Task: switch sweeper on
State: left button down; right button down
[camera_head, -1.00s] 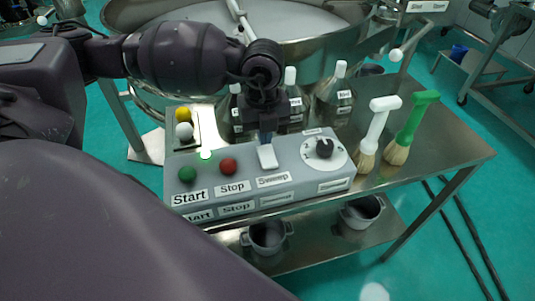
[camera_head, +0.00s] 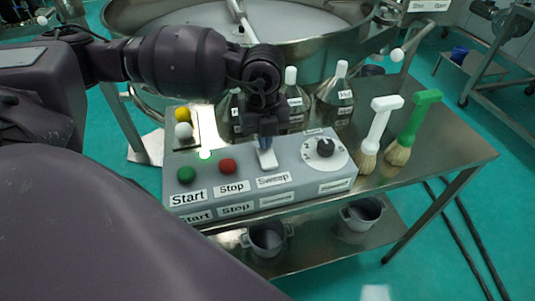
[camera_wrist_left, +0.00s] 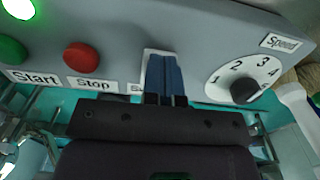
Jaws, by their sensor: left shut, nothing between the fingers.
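The grey control box (camera_head: 200,202) stands on the steel table. Its white sweep switch (camera_head: 267,158) sits above the "Sweep" label, between the red stop button (camera_head: 228,166) and the speed dial (camera_head: 325,148). My left gripper (camera_head: 266,143) is shut and empty, pointing down at the switch. In the left wrist view the blue fingertips (camera_wrist_left: 164,75) lie over the white switch (camera_wrist_left: 147,58) and cover most of it. I cannot tell whether they touch it. The green start button (camera_head: 187,175) is at the left, with a lit green lamp (camera_head: 205,155) behind it. My right gripper is not in view.
Bottles (camera_head: 335,98) stand behind the box. A white-handled brush (camera_head: 377,130) and a green-handled brush (camera_head: 413,125) are at its right. The big sieve (camera_head: 310,65) rises behind the table.

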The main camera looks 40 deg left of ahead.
pick_arm(q)
jog(key=shift+f, duration=0.45)
jog(key=shift+r+p, duration=0.3)
jog(key=shift+r, duration=0.55)
jog(key=shift+r+p, duration=0.75)
jog(key=shift+r, duration=0.65)
jog(key=shift+r+p, duration=0.45)
jog(key=shift+r, duration=0.9)
